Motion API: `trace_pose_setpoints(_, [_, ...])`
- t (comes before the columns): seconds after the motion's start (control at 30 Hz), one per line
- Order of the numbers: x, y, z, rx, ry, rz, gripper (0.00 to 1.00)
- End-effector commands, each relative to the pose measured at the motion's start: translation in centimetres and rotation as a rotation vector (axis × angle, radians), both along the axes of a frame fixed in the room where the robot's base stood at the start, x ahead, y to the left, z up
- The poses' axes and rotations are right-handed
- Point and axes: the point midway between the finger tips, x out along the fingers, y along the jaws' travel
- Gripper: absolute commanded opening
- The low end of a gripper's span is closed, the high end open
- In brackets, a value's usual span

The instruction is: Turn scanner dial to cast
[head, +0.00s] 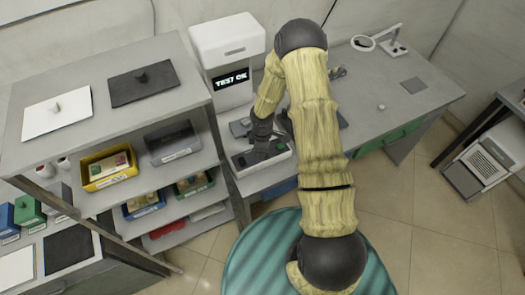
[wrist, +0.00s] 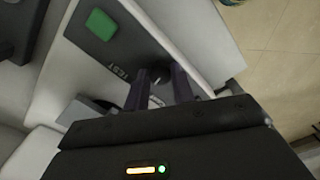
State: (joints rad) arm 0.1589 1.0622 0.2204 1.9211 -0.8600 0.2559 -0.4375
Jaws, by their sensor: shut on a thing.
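The scanner (head: 228,42) is a white upright machine whose dark screen (head: 232,78) reads "TEST OK". Its low control panel (head: 245,160) lies in front, mostly under my gripper (head: 264,146). In the wrist view the panel has a dark grey face with a green button (wrist: 101,24) and the label "TEST" (wrist: 120,73). The small dark dial (wrist: 158,74) sits between the tips of my gripper (wrist: 160,88), which is shut on it. The fingers partly hide the dial, and I see no "cast" label.
A grey shelf rack (head: 185,95) with yellow (head: 108,168) and grey bins stands close on the left. The grey bench (head: 400,95) extends right, with a ring-shaped magnifier (head: 363,43) at the back. Open tiled floor (head: 430,210) lies at right.

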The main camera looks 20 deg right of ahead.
Motion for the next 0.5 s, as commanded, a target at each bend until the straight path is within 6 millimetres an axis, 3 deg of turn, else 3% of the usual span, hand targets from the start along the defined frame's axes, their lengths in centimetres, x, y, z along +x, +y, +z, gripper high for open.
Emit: trace_pose_setpoints(0.5, [0.31,0.25,0.28,0.004,-0.01,0.437,0.02])
